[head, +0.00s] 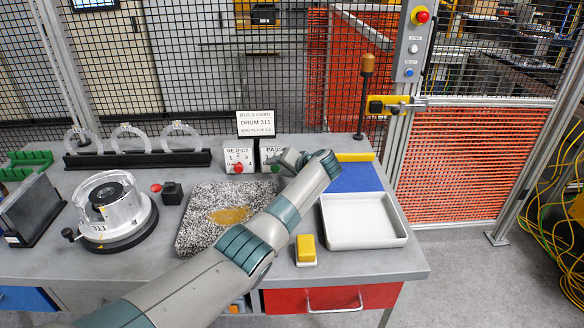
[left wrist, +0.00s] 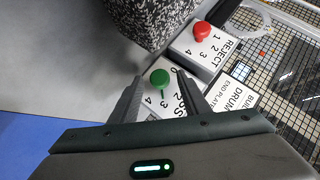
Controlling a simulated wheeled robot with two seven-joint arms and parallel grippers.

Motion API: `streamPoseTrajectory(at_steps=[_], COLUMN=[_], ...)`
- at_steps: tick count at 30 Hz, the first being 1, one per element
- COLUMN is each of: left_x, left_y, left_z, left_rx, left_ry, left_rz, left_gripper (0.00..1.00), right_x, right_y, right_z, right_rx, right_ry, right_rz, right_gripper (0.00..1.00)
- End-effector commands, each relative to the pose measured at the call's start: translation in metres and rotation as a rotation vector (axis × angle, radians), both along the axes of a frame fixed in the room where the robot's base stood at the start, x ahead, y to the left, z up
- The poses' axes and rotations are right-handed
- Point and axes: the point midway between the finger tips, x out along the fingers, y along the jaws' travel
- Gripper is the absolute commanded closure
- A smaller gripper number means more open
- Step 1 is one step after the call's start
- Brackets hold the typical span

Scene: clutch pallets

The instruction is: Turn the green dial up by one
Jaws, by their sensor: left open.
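The green dial (head: 275,169) sits on the white PASS box (head: 268,150) at the back of the table, partly behind my left gripper. In the left wrist view the green dial (left wrist: 160,78) shows between the fingers of my left gripper (left wrist: 155,88), on the numbered face of the PASS box (left wrist: 163,107). The fingers are apart on either side of the dial; I cannot tell whether they touch it. My left gripper also shows in the head view (head: 284,163). My right gripper is not in view.
The REJECT box (head: 238,151) with its red dial (head: 238,168) stands just left of the PASS box. A build card (head: 256,123) stands behind. A speckled grey block (head: 197,215), a white tray (head: 362,222) and a clear drum (head: 107,204) occupy the table.

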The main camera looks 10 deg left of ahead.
Motion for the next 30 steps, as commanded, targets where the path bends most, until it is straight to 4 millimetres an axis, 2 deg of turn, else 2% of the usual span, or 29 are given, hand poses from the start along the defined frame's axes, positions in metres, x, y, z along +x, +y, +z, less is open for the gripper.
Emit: streamPoseTrajectory(at_steps=[8,13,17,30], left_x=[-0.010,-0.023,-0.036,-0.082], left_y=[-0.014,-0.031,-0.047,-0.103], left_z=[0.008,0.019,0.032,0.073], left_rx=[-0.001,-0.003,-0.003,-0.003], left_ry=[0.000,-0.001,-0.003,-0.001], left_rz=[-0.001,-0.002,-0.003,-0.002], left_gripper=[0.58,0.58,0.58,0.58], right_x=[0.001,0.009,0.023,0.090], right_y=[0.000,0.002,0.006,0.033], right_z=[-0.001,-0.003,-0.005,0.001], right_rx=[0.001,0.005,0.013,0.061], right_ry=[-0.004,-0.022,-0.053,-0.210], right_rz=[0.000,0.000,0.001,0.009], right_gripper=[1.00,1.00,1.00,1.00])
